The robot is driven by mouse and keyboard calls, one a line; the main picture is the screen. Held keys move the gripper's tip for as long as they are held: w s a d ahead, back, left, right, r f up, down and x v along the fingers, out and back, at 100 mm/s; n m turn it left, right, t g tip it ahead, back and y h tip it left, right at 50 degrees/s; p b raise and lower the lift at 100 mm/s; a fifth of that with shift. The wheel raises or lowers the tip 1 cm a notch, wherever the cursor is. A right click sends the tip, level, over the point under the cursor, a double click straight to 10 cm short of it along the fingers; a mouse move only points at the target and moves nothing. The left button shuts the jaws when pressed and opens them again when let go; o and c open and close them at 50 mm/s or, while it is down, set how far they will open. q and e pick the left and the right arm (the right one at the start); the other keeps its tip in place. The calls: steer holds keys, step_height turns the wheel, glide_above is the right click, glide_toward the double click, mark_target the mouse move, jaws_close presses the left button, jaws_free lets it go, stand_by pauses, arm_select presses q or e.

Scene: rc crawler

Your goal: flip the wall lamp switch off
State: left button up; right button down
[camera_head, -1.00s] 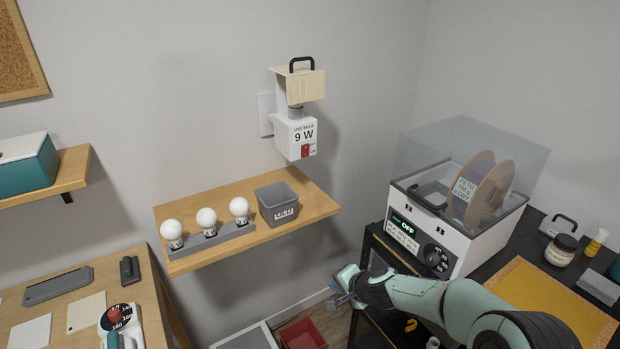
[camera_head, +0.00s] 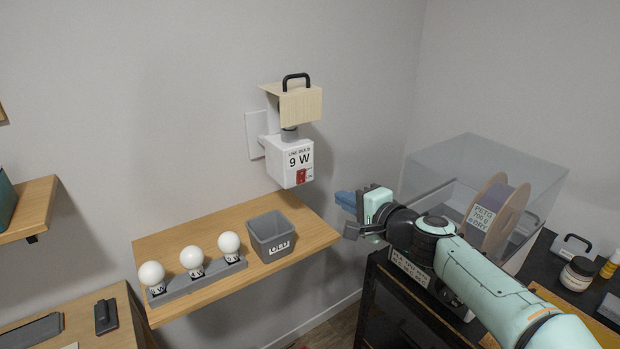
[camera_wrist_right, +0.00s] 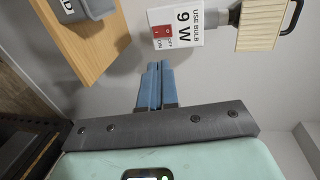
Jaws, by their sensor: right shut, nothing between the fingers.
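The wall lamp (camera_head: 290,160) is a white box marked "9 W" with a wooden shade and black handle above it. Its red switch (camera_head: 301,176) is on the lower front of the box. In the right wrist view the switch (camera_wrist_right: 163,32) lies beyond my fingertips. My right gripper (camera_head: 342,213) is right of the lamp and a little lower, apart from it. Its blue fingers (camera_wrist_right: 155,70) are shut and empty, pointing towards the lamp box. My left gripper is not in view.
A wooden shelf (camera_head: 200,217) below the lamp holds several bulbs in a grey rack (camera_head: 200,277) and a grey bin (camera_head: 270,237). A filament dryer (camera_head: 480,190) with a clear cover stands right, behind my right arm.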

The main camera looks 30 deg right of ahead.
steer(key=p, duration=0.2)
glide_toward(302, 173)
steer(key=w+f, duration=0.2)
steer(key=w, duration=0.2)
steer(key=w+p, duration=0.1)
steer(key=p, duration=0.1)
steer(key=shift+w+a+r, duration=0.15)
steer(key=shift+w+r, duration=0.1)
steer(key=shift+w, duration=0.15)
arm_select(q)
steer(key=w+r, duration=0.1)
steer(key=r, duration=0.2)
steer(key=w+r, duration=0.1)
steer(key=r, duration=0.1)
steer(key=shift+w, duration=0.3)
arm_select(e)
steer(key=shift+w+f, duration=0.1)
steer(key=shift+w, duration=0.25)
steer(key=shift+s, duration=0.1)
steer(key=shift+w, duration=0.4)
